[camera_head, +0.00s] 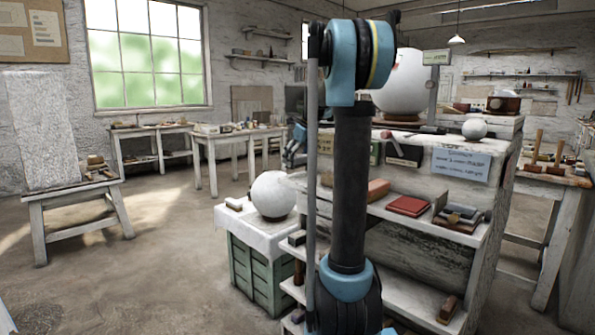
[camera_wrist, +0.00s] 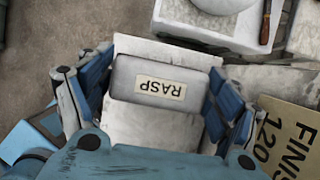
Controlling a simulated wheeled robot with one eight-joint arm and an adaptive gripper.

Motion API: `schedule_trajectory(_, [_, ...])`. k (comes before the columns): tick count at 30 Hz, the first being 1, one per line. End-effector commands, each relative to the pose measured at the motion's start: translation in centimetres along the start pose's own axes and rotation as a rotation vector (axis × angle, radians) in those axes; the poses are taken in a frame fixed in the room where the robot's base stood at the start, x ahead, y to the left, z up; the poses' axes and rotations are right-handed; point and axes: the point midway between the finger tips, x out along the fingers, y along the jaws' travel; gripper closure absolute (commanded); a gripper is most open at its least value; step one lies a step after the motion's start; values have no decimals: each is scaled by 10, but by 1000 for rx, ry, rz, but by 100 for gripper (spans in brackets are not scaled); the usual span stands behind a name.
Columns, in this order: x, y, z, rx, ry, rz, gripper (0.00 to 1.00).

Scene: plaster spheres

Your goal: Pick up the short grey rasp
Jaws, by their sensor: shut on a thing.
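The short grey rasp (camera_wrist: 200,78) is a rounded grey block with a pale label reading RASP, upside down in the wrist view. My gripper (camera_wrist: 165,76) has its blue jointed fingers on the block's left and right sides and is shut on it. A white surface (camera_wrist: 140,128) shows behind the rasp; I cannot tell whether the two touch. In the head view, a blue part of my gripper (camera_head: 296,146) shows just left of my arm, and the rasp cannot be made out there.
A card reading FINISH 120 (camera_wrist: 284,128) is at right in the wrist view. A wooden-handled tool (camera_wrist: 266,22) lies at the upper right. In the head view, a large sphere (camera_head: 403,88) and a small sphere (camera_head: 474,129) stand on the shelf unit. Another sphere (camera_head: 272,194) sits lower left.

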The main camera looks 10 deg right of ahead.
Motion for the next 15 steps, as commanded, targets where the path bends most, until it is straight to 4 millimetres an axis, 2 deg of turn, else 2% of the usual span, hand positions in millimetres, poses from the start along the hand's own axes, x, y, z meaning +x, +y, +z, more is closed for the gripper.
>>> schedule_trajectory(9, [-70,0,29,0,0,0,54])
schedule_trajectory(15, [-102,0,43,0,0,0,54])
